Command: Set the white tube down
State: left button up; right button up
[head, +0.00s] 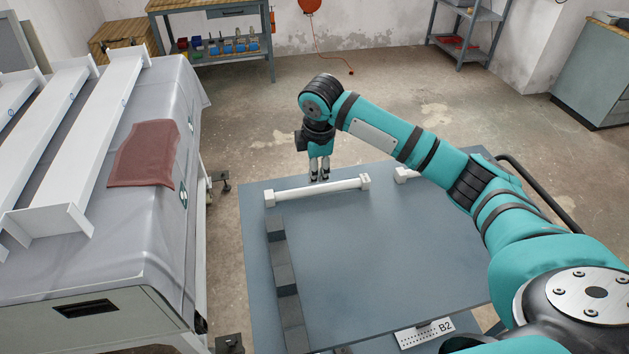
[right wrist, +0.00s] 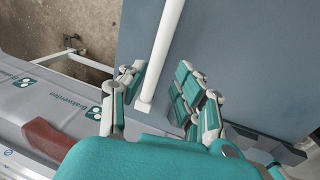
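The white tube (head: 320,188) lies flat along the far left part of the blue-grey table (head: 385,255), with a thicker block at each end. My right gripper (head: 320,176) points down at the tube's far side, near its middle; the head view does not clearly show the height gap. In the right wrist view the tube (right wrist: 164,55) runs between the spread fingers of my right gripper (right wrist: 158,92), with a gap on the right side. The gripper is open. My left gripper is out of view.
A second white piece (head: 402,175) lies to the right, partly hidden by my right arm. Dark blocks (head: 282,275) line the table's left part. A B2 label (head: 424,332) sits at the near edge. A covered bench (head: 120,230) with white beams and a red cloth (head: 145,153) stands left.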

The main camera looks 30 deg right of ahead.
jog(key=shift+s+r, duration=0.15)
jog(key=shift+r, duration=0.6)
jog(key=shift+s+r, duration=0.1)
jog(key=shift+r, duration=0.6)
